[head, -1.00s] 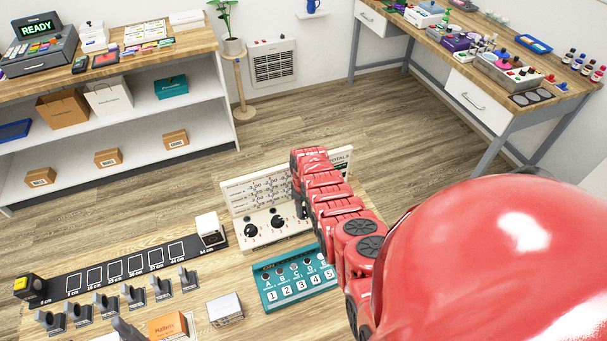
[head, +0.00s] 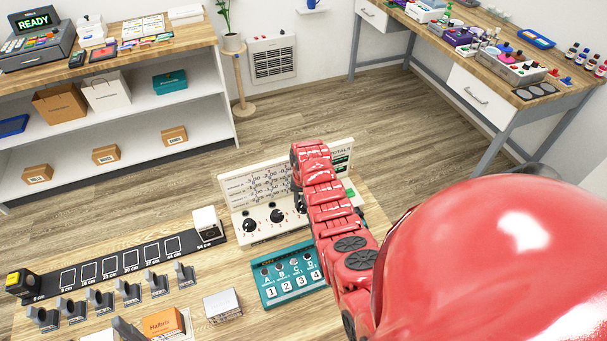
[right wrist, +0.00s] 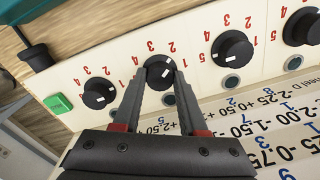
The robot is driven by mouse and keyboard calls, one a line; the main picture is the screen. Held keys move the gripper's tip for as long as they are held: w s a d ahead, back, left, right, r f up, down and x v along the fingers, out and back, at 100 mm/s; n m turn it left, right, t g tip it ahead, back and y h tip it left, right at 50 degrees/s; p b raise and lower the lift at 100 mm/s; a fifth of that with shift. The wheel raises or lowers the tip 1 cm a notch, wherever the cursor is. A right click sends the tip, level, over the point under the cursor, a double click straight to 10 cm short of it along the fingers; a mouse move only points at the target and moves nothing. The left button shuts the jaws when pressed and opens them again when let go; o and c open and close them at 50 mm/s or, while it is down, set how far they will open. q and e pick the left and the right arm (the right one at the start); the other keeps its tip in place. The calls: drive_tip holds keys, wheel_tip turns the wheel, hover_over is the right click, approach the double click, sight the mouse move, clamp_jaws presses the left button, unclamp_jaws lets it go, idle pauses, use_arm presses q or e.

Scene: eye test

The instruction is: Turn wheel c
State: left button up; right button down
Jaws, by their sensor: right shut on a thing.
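The white dial panel (head: 262,238) stands at the middle of the head view, with a row of black wheels along its front. Wheel A (head: 249,225) and wheel B (head: 276,216) show clear there. In the right wrist view, upside down, wheel C (right wrist: 159,70) is second from the green button, with a white pointer mark. My right gripper (right wrist: 160,84) is shut on it, a finger on either side. Wheel D (right wrist: 98,94) and wheel B also show clear. My red right arm hides wheel D in the head view. A dark grey tip at the bottom edge may be my left gripper.
A green button (right wrist: 58,103) sits at the panel's end. A teal keypad (head: 292,275) lies in front of the panel. A black measuring strip (head: 125,262), several grey holders and an orange box (head: 163,322) are to the left.

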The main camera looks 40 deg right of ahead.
drive_tip(key=m, duration=0.3)
drive_tip(key=shift+w+m+b, duration=0.1)
drive_tip(key=shift+m+b, duration=0.2)
drive_tip(key=shift+b, duration=0.1)
drive_tip(key=shift+m+b, duration=0.3)
drive_tip(key=shift+m, duration=1.5)
drive_tip(key=shift+c, duration=2.2)
unclamp_jaws()
drive_tip(key=shift+r, duration=0.1)
